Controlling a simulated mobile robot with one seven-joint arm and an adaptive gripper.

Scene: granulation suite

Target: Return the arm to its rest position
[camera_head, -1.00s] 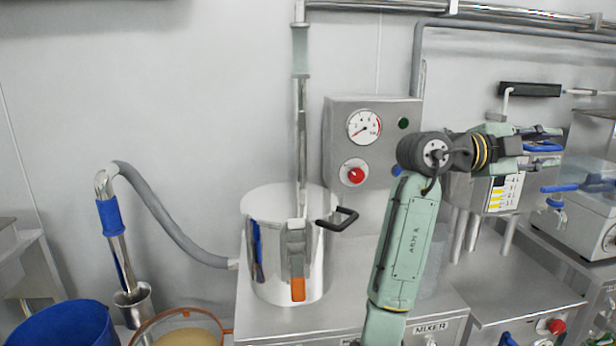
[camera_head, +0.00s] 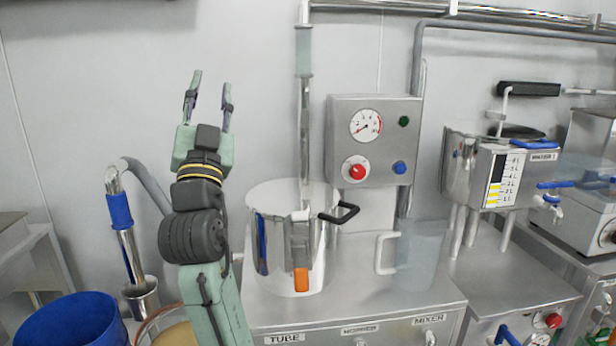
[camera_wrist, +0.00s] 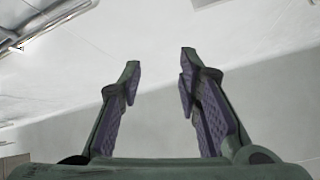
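My gripper (camera_head: 208,92) is raised on the left of the head view, pointing up, with the pale wall behind it. Its two fingers stand apart with nothing between them. The wrist view also shows the gripper (camera_wrist: 160,85) open and empty, facing bare wall and part of the ceiling area. My green arm rises from the bottom of the head view, left of the steel pot, and hides part of the grey hose and of the bowl below.
A steel pot (camera_head: 276,262) with a black handle stands on the steel cabinet (camera_head: 350,300), next to a clear jug (camera_head: 420,250). A control box (camera_head: 374,140) hangs behind. A measuring tank (camera_head: 470,170) stands right. A blue bucket (camera_head: 65,325) and a bowl (camera_head: 172,335) are low left.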

